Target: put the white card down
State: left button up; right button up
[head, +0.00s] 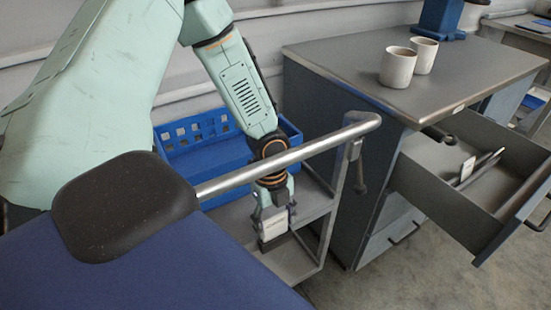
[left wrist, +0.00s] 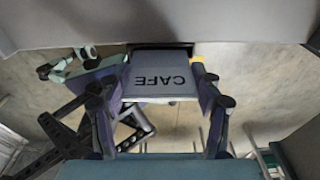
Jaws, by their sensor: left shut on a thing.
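The white card (head: 272,229) is held upright, low over the grey cart, in the head view. In the left wrist view the card (left wrist: 160,80) shows the word CAFE upside down between the fingers. My left gripper (head: 273,208) points down and is shut on the card. Its two fingers (left wrist: 158,98) sit at either side of the card. A dark strip lies at the card's lower edge, and I cannot tell whether the card touches it. My right gripper is not in view.
The grey cart (head: 316,207) has a metal handle rail (head: 290,158) in front of my left arm. A blue crate (head: 207,155) stands behind. At right, a cabinet (head: 345,75) carries two cups (head: 397,67) (head: 424,55), and its drawer (head: 445,207) is open with several items inside.

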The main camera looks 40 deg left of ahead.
aim_at(275, 224)
pick_arm(q)
notch_tip(275, 224, down, 3)
jog(key=shift+r+b, duration=0.1)
jog(key=shift+b, duration=0.45)
jog(key=shift+w, duration=0.1)
jog(key=o, duration=1)
jog(key=shift+o, duration=0.2)
notch_tip(275, 224, up, 12)
jog(key=a+p, duration=0.1)
jog(key=p, duration=0.5)
jog(key=shift+w+a, duration=0.15)
jog(key=shift+a, duration=0.1)
